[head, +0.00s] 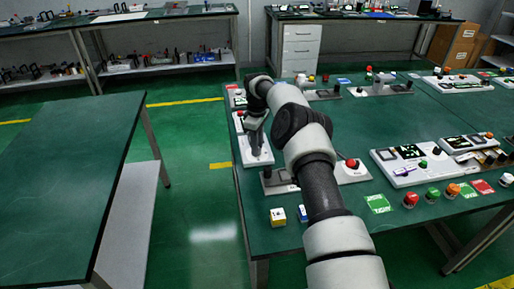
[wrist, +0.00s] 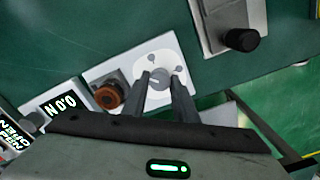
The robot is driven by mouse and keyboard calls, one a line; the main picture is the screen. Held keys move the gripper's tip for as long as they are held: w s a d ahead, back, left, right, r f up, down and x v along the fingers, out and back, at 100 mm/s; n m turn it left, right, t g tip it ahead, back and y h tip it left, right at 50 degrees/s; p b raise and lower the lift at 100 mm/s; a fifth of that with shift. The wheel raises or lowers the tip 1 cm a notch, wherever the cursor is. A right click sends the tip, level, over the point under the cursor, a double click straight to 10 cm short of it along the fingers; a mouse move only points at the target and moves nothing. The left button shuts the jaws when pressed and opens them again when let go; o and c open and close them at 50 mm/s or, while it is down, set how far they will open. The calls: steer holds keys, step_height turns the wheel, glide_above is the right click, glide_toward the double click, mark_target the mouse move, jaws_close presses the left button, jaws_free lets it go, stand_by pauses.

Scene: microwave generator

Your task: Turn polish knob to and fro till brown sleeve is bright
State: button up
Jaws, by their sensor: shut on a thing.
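The polish knob (wrist: 155,78) is a small grey knob on a white plate of a panel in the wrist view. My gripper (wrist: 157,87) has its two dark fingers on either side of the knob, shut on it. A dull brown-orange round piece (wrist: 108,97), which looks like the brown sleeve, sits on a grey square left of the knob. In the head view my gripper (head: 257,151) points down at a white panel (head: 262,158) near the table's left edge. The knob and sleeve cannot be made out there.
A lit display (wrist: 60,105) lies left of the sleeve. A grey plate with a black knob (wrist: 242,39) is at upper right in the wrist view. Red-buttoned units (head: 352,164) and small blocks (head: 278,217) stand nearby on the green table (head: 330,115). An empty table (head: 70,170) is at left.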

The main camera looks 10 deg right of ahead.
steer(key=m, duration=0.4)
steer(key=shift+m, duration=0.3)
steer(key=shift+m+b, duration=0.3)
steer(key=shift+m, duration=1.9)
steer(key=o, duration=1.1)
steer(key=shift+c, duration=0.2)
steer(key=shift+r, duration=0.1)
step_height(320, 180, up, 17)
steer(key=p, duration=0.5)
steer(key=shift+r, duration=0.1)
